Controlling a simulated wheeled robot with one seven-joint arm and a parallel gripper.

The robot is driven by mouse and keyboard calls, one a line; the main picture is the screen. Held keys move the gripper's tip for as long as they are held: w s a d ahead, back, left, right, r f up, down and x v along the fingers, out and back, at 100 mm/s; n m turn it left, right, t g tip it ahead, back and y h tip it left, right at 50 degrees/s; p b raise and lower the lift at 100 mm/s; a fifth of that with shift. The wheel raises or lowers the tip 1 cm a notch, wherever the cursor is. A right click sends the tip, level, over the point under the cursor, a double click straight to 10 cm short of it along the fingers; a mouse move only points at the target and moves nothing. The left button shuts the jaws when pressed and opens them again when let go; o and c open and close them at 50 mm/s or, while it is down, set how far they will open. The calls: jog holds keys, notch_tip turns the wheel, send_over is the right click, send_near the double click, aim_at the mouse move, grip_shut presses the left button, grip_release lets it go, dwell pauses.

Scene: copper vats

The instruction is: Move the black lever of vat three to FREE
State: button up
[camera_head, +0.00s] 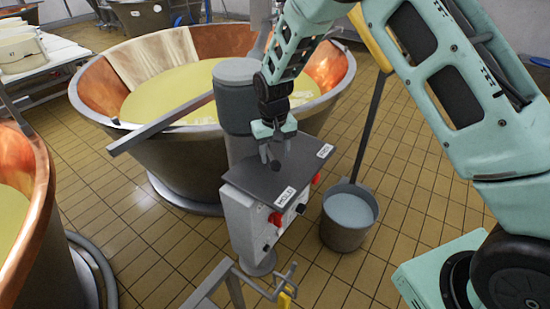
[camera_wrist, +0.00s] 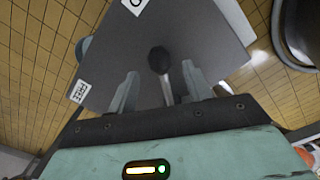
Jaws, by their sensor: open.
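The black lever (camera_wrist: 158,60) has a round knob and stands up from the grey top plate (camera_wrist: 75,128) of a control box. In the wrist view it lies between my two open fingers, with a gap on each side. My gripper (camera_head: 275,152) points down over the plate (camera_head: 250,178) in the head view. My fingers (camera_wrist: 161,88) are not closed on the lever. A FREE label (camera_head: 324,151) is at the plate's far right corner, and another label (camera_head: 284,196) is at its near edge. No vat number is readable.
The control box (camera_head: 250,225) has red and black knobs on its front. A copper vat (camera_head: 180,165) of yellow liquid stands behind it. A grey bucket (camera_head: 348,235) is close on the right. A metal frame (camera_head: 225,285) stands in front.

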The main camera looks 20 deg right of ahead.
aim_at(275, 161)
jog(key=shift+f, duration=1.7)
grip_shut()
